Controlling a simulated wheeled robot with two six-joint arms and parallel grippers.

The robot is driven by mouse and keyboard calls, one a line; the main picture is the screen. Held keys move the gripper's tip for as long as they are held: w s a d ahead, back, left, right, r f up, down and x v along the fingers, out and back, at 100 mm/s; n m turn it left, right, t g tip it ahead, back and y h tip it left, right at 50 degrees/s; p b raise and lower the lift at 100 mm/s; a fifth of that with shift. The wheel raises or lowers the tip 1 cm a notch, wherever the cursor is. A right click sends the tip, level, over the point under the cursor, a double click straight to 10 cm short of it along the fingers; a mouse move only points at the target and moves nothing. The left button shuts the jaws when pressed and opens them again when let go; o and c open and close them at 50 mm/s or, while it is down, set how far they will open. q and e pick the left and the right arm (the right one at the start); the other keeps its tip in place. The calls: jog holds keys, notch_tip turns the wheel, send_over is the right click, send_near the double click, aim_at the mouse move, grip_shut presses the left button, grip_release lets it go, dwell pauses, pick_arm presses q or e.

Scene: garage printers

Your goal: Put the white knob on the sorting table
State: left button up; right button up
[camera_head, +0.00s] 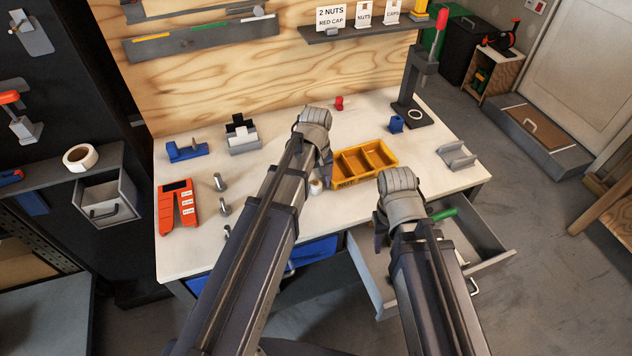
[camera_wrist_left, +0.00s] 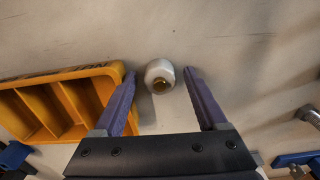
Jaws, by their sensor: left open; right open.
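The white knob (camera_wrist_left: 159,70), with a brass-coloured centre, sits on the pale-topped table (camera_head: 270,255) next to the yellow divided tray (camera_head: 372,178). In the head view the knob (camera_head: 316,187) shows small beside my left arm. My left gripper (camera_wrist_left: 160,82) is open, with its two purple fingers on either side of the knob in the left wrist view; contact cannot be told. Its fingers are mostly hidden behind the arm in the head view. My right gripper (camera_head: 380,234) is over the open drawer at the table's front right; its fingers are mostly hidden.
An orange-red holder (camera_head: 178,206) and several metal bolts stand on the table's left. A blue tool (camera_head: 186,151), grey holder (camera_head: 243,136) and red part (camera_head: 339,103) are at the back. An open grey drawer (camera_head: 484,232) juts out at the front right. A grey stand (camera_head: 421,82) rises back right.

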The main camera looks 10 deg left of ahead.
aim_at(316, 183)
pick_arm(q)
jog(key=shift+r, duration=0.15)
notch_tip(316, 183, up, 12)
jog(key=p, duration=1.2)
jog(key=s+d+m+y, duration=0.1)
jog(key=s+d+m, duration=0.9)
jog(key=s, duration=0.4)
jog(key=shift+s+m, duration=0.3)
jog(key=shift+s, duration=0.05)
